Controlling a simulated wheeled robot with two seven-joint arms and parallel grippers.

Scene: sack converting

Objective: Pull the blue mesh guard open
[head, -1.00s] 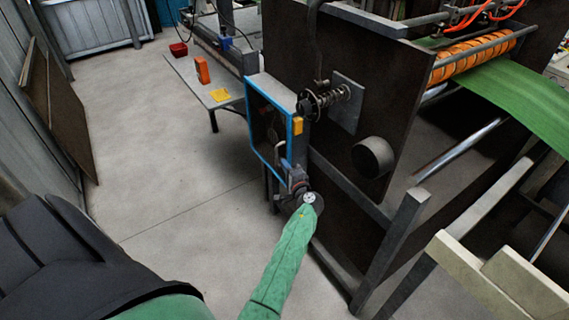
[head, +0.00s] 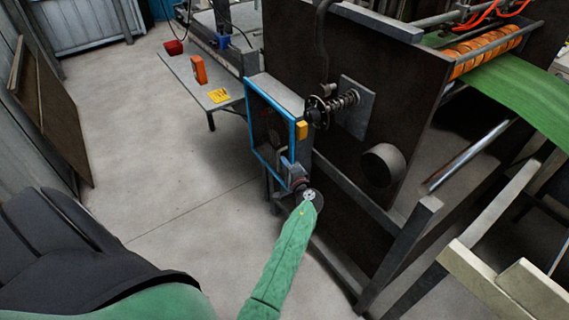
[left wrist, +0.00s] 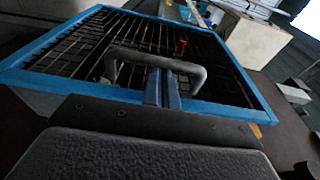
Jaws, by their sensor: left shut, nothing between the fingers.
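The blue mesh guard (head: 271,100) is a blue-framed panel on the side of the dark machine. It looks closed against its grey box, though a small gap would be hard to see. In the left wrist view its blue frame (left wrist: 60,46) surrounds a dark wire mesh, with a grey U-shaped handle (left wrist: 131,54) on it. My left gripper (head: 290,166) is at the guard's lower right. In the left wrist view my left gripper's fingers (left wrist: 162,84) are shut with nothing between them and overlap the handle's bar; contact is unclear. My right gripper is out of view.
A yellow block (head: 301,130) sits at the guard's right edge. A spring-loaded shaft (head: 340,104) and a round roller end (head: 382,165) stick out to the right. A low table (head: 190,76) stands behind. The floor (head: 150,150) left of the guard is clear.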

